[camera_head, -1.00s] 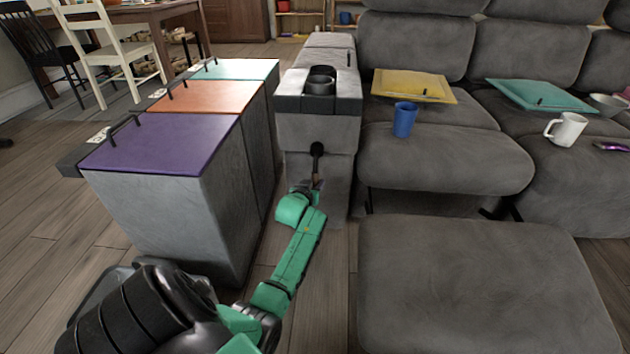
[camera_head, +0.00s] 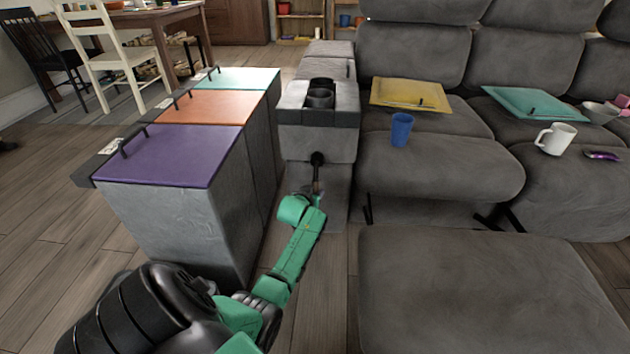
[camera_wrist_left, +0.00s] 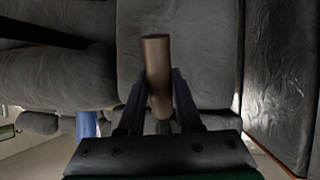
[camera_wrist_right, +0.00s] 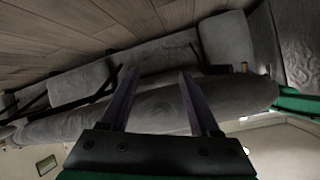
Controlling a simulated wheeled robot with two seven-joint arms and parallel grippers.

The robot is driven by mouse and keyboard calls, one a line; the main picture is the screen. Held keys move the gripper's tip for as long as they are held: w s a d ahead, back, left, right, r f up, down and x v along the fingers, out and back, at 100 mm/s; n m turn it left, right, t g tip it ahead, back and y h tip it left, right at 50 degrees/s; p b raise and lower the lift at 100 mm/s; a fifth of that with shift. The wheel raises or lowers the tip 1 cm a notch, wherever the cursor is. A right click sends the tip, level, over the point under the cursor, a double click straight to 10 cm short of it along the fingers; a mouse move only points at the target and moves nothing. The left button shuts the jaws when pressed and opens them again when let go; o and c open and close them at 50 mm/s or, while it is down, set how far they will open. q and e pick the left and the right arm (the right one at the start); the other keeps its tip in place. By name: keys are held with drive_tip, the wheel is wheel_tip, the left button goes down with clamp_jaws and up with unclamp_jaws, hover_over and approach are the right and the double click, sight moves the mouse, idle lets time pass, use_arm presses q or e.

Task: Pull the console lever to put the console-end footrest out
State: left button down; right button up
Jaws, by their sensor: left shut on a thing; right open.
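The console (camera_head: 318,140) is a grey block with cup holders, at the sofa's left end. My left gripper (camera_head: 314,190) is at the lever's lower end. In the left wrist view the brown cylindrical handle (camera_wrist_left: 157,60) sits between my left fingers, which are shut on it. A grey padded footrest (camera_head: 480,290) stands out flat in front of the seat nearest the console. My right gripper (camera_wrist_right: 157,72) is open and empty in the right wrist view; the head view does not show it.
A grey cabinet with purple (camera_head: 170,155), orange and teal lids stands left of the console, with a narrow floor gap between.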

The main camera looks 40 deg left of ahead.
use_arm(q)
drive_tip(key=shift+s+d+r+g+p, duration=0.15)
drive_tip(key=shift+d+r+g+p, duration=0.15)
drive_tip(key=shift+p, duration=0.65)
drive_tip(key=shift+s+h+p, duration=0.1)
drive_tip(key=shift+h+p, duration=0.2)
drive_tip(key=shift+p, duration=0.05)
drive_tip(key=shift+f, duration=0.1)
use_arm(e)
drive_tip(key=d+r+g, duration=0.1)
drive_tip(key=d+r+g+h, duration=0.1)
drive_tip(key=r, duration=0.1)
drive_tip(key=shift+d+n, duration=0.2)
drive_tip(key=shift+n, duration=0.1)
use_arm(q)
drive_tip(key=c, duration=0.6)
unclamp_jaws()
use_arm(e)
drive_tip(key=shift+s, duration=0.1)
